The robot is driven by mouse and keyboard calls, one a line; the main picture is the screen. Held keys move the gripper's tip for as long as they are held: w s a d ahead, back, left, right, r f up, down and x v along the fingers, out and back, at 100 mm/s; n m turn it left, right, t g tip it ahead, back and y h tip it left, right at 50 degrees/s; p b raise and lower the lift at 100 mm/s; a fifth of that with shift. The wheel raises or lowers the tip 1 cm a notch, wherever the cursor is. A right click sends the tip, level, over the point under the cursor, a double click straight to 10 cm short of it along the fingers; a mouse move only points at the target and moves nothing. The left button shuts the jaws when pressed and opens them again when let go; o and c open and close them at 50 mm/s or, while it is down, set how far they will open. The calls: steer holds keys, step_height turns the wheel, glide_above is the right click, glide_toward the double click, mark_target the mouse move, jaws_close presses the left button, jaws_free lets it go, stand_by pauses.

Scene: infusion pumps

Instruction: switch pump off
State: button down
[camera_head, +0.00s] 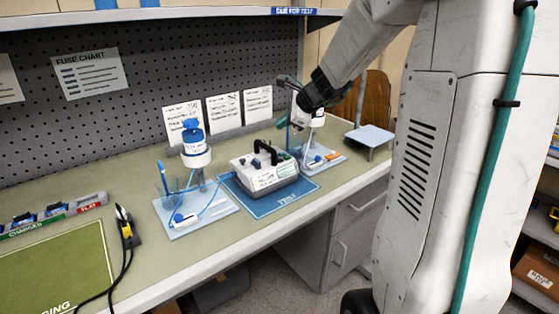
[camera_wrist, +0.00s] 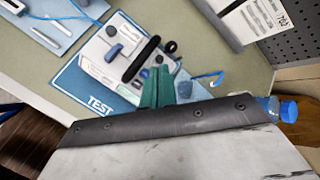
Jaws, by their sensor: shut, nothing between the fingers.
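The pump (camera_head: 264,171) is a white and grey box with a black carry handle on top. It sits on a blue mat (camera_head: 288,200) at the middle of the bench. In the wrist view the pump (camera_wrist: 103,66) shows a blue rocker-like part (camera_wrist: 112,53) and dark knobs beside the handle (camera_wrist: 142,58). My gripper (camera_wrist: 158,72) has green fingers, shut together and empty, overlapping the pump's near edge in that view. I cannot tell whether they touch it. In the head view my gripper (camera_head: 283,123) is above and right of the pump.
A blue-capped bottle (camera_head: 193,145) stands over a tray on the left. Another bottle (camera_head: 318,117) stands on the right, close to my wrist. Cards (camera_head: 224,115) line the pegboard. A small raised platform (camera_head: 370,137) stands at the bench's right end.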

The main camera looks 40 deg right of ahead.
steer(key=shift+f, duration=0.1)
glide_above(283, 163)
steer(key=shift+f, duration=4.35)
steer(key=shift+f, duration=0.4)
steer(key=shift+f, duration=0.45)
steer(key=shift+r, duration=0.9)
steer(key=shift+r, duration=2.5)
